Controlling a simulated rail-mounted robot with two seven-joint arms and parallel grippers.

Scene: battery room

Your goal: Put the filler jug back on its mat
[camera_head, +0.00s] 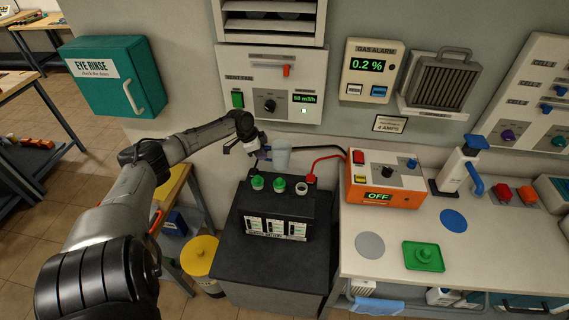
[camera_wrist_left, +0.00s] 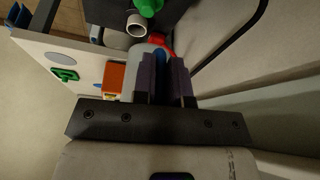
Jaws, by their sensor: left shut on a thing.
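The filler jug (camera_head: 281,154) is a pale, see-through cup held in the air behind the black battery, close to the wall. My left gripper (camera_head: 262,153) is shut on its blue handle. In the left wrist view the fingers (camera_wrist_left: 166,78) grip the blue handle, and part of the pale jug (camera_wrist_left: 146,51) shows beyond them. Two round mats lie flat and bare on the white bench: a blue mat (camera_head: 453,221) and a grey mat (camera_head: 369,245). I cannot tell from the picture which one is the jug's. My right gripper is not in view.
The battery (camera_head: 275,213) has two green caps on and one open white-rimmed port (camera_head: 301,188). A red cable runs near it. An orange box reading OFF (camera_head: 384,182), a white stand with a blue handle (camera_head: 459,168) and a green tray (camera_head: 423,257) stand on the bench (camera_head: 400,285).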

